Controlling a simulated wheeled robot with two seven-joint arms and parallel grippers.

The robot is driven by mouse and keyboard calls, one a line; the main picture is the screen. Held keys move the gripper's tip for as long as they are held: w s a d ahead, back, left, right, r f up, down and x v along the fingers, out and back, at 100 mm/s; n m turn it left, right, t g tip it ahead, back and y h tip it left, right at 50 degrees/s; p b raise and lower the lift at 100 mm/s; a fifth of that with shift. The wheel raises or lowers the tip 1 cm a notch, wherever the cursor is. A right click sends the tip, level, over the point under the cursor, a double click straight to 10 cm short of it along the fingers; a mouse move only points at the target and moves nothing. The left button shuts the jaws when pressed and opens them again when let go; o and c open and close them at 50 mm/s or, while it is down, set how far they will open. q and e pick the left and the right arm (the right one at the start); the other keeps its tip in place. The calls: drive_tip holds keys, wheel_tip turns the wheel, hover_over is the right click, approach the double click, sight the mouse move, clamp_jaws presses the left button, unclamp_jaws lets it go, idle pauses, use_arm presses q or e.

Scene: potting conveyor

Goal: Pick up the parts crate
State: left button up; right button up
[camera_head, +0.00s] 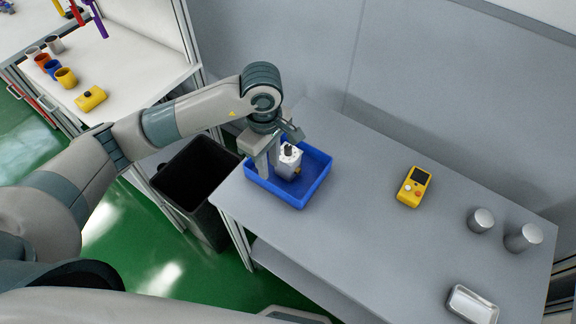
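The parts crate (309,193) is a shallow blue open box at the left end of the grey table. A white and silver part with a dark top (288,161) stands inside it. My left gripper (268,166) points down at the crate's left and back side, with its fingers beside the part. The fingers overlap the crate's far left wall in the picture. Whether they touch or hold the wall is not clear, and neither is the gap between them. My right gripper is out of view.
A yellow handheld device (414,186), two metal cylinders (523,238) and a silver tray (472,305) are on the grey table (370,240). A black bin (196,185) stands left of it. A white bench (125,60) holds several cups. The table's middle is clear.

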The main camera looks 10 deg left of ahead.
sight(270, 183)
use_arm(q)
wheel_tip(270, 183, down, 5)
drive_tip(key=shift+f+p, duration=0.1)
drive_tip(key=shift+p, duration=0.75)
drive_tip(key=shift+f, duration=0.35)
drive_tip(key=shift+f+p, duration=0.75)
drive_tip(key=shift+p, duration=0.25)
wheel_tip(270, 183, down, 3)
drive_tip(key=shift+a+r+p, duration=0.1)
drive_tip(key=shift+p, duration=0.65)
drive_tip(key=shift+f, duration=0.4)
